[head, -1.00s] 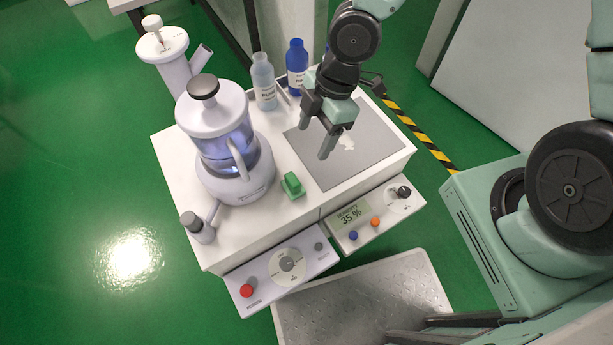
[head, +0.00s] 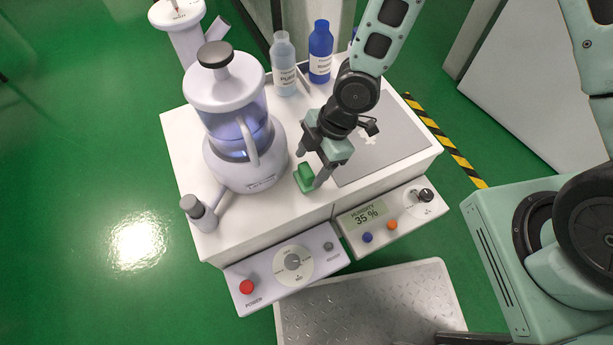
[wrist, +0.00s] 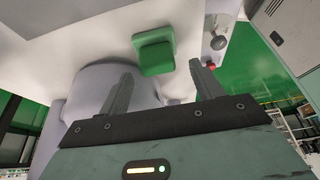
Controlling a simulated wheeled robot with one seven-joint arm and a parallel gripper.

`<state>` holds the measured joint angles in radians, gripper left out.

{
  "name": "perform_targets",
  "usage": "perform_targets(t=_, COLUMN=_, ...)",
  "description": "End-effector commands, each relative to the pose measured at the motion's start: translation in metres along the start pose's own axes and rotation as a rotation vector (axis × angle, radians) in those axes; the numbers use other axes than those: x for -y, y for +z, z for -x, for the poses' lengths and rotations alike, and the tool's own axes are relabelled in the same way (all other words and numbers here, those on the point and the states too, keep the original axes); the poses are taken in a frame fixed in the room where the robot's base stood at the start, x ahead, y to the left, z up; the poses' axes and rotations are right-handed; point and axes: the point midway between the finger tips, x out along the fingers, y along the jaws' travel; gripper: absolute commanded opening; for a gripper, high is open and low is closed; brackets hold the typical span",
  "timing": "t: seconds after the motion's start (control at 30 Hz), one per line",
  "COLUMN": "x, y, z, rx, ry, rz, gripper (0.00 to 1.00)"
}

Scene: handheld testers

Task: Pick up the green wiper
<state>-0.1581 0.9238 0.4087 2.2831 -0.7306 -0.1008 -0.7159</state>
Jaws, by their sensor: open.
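The green wiper (head: 304,178) is a small green block with a raised grip. It rests on the white worktop, right of the clear-walled machine. My gripper (head: 309,168) is open just above it, its fingers pointing down and partly covering the wiper in the head view. In the wrist view, the wiper (wrist: 154,52) shows beyond the fingertips, roughly between them and a little toward the left finger. My gripper (wrist: 160,74) has a wide empty gap there. Contact between fingers and wiper cannot be made out in the head view.
The machine with the clear bowl (head: 238,135) stands close on the left. A pale bottle (head: 284,70) and a blue bottle (head: 320,55) stand behind. A grey mat (head: 375,160) lies to the right. Control panels (head: 285,268) jut from the front edge.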

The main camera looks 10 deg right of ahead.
Motion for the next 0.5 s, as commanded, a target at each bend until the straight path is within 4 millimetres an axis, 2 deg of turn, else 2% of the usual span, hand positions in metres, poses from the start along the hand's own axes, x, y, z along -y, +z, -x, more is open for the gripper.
perform_targets(t=0.3, x=-0.003, y=0.002, z=-0.042, rx=0.001, ry=-0.002, rz=0.001, gripper=0.65)
perform_targets(t=0.5, x=-0.003, y=0.002, z=-0.053, rx=0.001, ry=-0.001, rz=0.001, gripper=0.65)
